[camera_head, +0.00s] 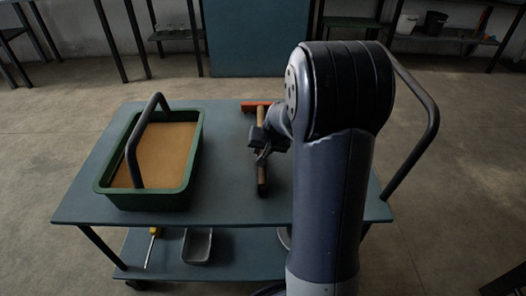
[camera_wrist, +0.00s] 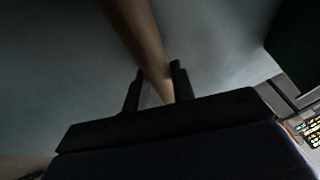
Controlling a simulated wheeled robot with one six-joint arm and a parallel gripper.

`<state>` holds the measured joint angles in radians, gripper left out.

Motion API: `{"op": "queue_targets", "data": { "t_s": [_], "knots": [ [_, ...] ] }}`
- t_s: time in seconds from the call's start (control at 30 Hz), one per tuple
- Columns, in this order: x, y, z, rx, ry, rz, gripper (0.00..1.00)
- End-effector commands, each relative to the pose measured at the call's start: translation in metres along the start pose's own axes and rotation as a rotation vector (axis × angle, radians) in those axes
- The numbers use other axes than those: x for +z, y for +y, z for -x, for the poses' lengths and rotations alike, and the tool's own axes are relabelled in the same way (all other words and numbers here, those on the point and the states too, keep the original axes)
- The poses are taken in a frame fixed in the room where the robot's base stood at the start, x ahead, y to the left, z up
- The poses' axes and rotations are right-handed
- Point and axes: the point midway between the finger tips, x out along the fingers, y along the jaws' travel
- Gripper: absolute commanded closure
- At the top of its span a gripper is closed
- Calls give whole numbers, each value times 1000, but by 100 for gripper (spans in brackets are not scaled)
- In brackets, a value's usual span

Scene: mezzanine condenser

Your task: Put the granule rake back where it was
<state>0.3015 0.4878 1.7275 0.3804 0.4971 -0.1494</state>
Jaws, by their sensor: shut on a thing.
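The granule rake has a wooden handle (camera_head: 262,176) and a red-orange head (camera_head: 257,106) at its far end. It is at the cart's blue-grey top (camera_head: 225,180), right of the middle, with the handle pointing toward the near edge. I cannot tell whether it touches the top. My gripper (camera_head: 262,146) is shut on the handle around its middle. In the wrist view the handle (camera_wrist: 140,35) runs between the two fingers of my gripper (camera_wrist: 158,85). My arm hides the area right of the rake.
A green tray (camera_head: 108,186) with tan granules and a dark arched handle stands on the cart's left. A yellow-handled tool (camera_head: 152,243) and a grey metal scoop or pan (camera_head: 197,246) lie on the lower shelf. The top between tray and rake is clear.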

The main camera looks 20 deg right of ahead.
Motion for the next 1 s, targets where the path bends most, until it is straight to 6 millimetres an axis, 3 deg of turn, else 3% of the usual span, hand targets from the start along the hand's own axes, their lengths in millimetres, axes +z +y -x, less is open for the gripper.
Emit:
{"op": "queue_targets", "data": {
  "t_s": [0.27,0.3,0.53,0.87,1.0],
  "knots": [
    [1,1,-3,0,2,1,100],
    [1,0,-2,0,0,0,73],
    [1,0,-2,0,0,0,54],
    [-1,-1,2,0,0,0,54],
    [-2,-1,22,-1,3,0,54]
  ]
}}
